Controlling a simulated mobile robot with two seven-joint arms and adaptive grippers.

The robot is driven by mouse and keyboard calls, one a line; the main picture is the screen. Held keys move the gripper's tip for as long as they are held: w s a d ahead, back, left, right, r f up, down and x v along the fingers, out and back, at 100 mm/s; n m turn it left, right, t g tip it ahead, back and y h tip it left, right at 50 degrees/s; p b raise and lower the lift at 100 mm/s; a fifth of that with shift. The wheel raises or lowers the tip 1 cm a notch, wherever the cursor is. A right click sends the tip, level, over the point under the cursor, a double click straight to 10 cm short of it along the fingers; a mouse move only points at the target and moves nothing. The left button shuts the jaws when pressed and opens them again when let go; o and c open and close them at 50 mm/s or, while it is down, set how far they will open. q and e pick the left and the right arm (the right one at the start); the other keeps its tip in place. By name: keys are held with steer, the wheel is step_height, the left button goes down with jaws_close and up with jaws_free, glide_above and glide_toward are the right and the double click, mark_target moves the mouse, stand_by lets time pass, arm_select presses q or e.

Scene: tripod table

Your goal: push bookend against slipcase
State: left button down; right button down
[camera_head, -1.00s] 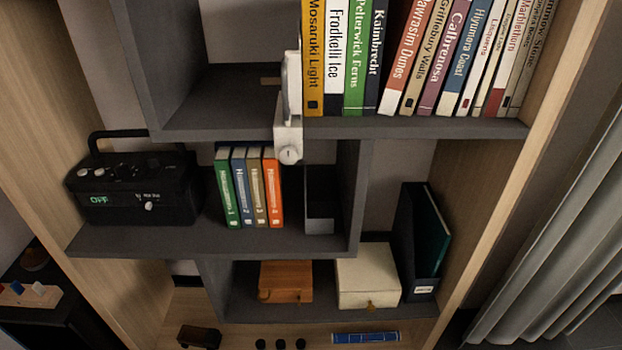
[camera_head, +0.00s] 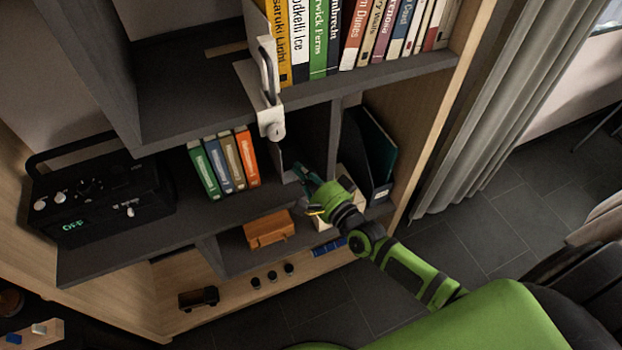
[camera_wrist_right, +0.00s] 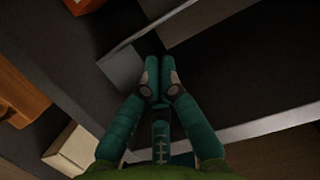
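The grey L-shaped bookend (camera_head: 289,166) stands on the middle shelf, right of a tight row of numbered books (camera_head: 223,162). A gap separates it from the orange end book. I cannot tell whether a slipcase holds these books. My right gripper (camera_head: 300,173) is at the shelf's front, by the bookend's right side. In the right wrist view its teal fingertips (camera_wrist_right: 162,78) are together with nothing between them, close to the bookend's base plate (camera_wrist_right: 122,68). I cannot tell whether they touch it. My left gripper is not in view.
A shelf divider (camera_head: 334,138) stands right of the gripper. The upper shelf (camera_head: 190,115) hangs above, with a white clamp-like piece (camera_head: 271,122) over its edge. A black radio (camera_head: 100,195) is at left.

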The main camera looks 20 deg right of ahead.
mark_target(294, 178)
steer(key=shift+x, duration=1.9)
steer(key=shift+a, duration=0.1)
steer(key=shift+s, duration=0.1)
steer(key=a, duration=0.5)
steer(key=shift+s+a+p, duration=0.1)
steer(key=shift+a+p, duration=0.15)
steer(key=shift+p, duration=0.15)
